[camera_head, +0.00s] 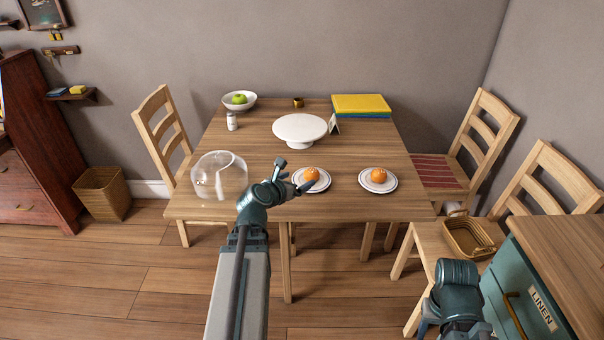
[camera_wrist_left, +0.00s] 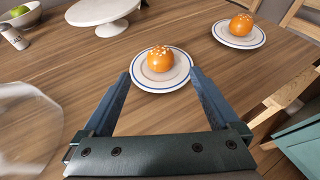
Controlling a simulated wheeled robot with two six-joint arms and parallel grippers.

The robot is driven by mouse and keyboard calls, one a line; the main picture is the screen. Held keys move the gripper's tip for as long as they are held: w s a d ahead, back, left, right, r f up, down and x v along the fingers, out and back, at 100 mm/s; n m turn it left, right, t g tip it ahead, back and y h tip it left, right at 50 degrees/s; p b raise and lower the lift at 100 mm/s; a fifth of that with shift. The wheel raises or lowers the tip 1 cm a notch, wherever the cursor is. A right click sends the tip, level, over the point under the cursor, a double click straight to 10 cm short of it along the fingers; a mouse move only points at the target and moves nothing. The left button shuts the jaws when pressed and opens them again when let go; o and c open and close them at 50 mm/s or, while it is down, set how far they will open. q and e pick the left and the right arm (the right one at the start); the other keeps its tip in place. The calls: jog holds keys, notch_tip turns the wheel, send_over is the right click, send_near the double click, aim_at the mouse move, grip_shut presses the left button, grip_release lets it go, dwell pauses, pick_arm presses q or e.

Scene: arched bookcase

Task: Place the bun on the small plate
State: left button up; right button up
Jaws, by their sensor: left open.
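An orange bun (camera_head: 312,174) with pale bits on top sits on a small white plate (camera_head: 323,187) with a blue rim near the table's front edge. A second, similar bun (camera_head: 379,175) sits on a matching plate (camera_head: 378,189) to its right. My left gripper (camera_head: 295,177) is just left of the first bun. In the left wrist view its fingers (camera_wrist_left: 159,76) are spread and empty, with that bun (camera_wrist_left: 160,59) ahead between them. My right gripper (camera_head: 452,318) is low at the bottom right, and its fingers are not clear.
A clear dome (camera_head: 219,176) stands left of my left gripper. A white cake stand (camera_head: 300,130) is behind the plates, with a small card (camera_head: 334,125) beside it. A bowl with a green apple (camera_head: 239,99) and yellow and blue books (camera_head: 361,104) are at the back. Chairs flank the table.

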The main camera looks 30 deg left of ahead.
pick_arm(q)
jog(key=shift+s+r, duration=0.15)
jog(key=shift+s, duration=0.15)
jog(key=d+f+m+g+h, duration=0.1)
jog(key=d+m, duration=0.2)
jog(key=d, duration=0.2)
jog(key=d+f+m+g+h, duration=0.1)
jog(key=d+f+m, duration=0.1)
jog(key=d+m, duration=0.2)
jog(key=w+d+f+m+g+h, duration=0.1)
jog(key=d+f+m, duration=0.1)
jog(key=d+m, duration=0.2)
jog(key=shift+d+f+h, duration=0.1)
jog(key=shift+d+h, duration=0.3)
jog(key=shift+d, duration=0.6)
jog(key=s+d+f+m+g, duration=0.4)
jog(key=d+m, duration=0.4)
jog(key=m, duration=0.1)
jog(key=s+d+f+m+g, duration=0.3)
jog(key=s+d+m, duration=0.2)
jog(key=d+m, duration=0.4)
jog(key=s+d+f+m+g+y, duration=0.1)
jog(key=s+d+m+g+y, duration=0.2)
jog(key=s+m, duration=0.5)
jog(key=d+m+y, duration=0.1)
jog(key=m, duration=0.2)
jog(key=shift+s+f+m+g, duration=0.15)
jog(key=shift+m+g, duration=0.25)
jog(key=shift+d, duration=0.1)
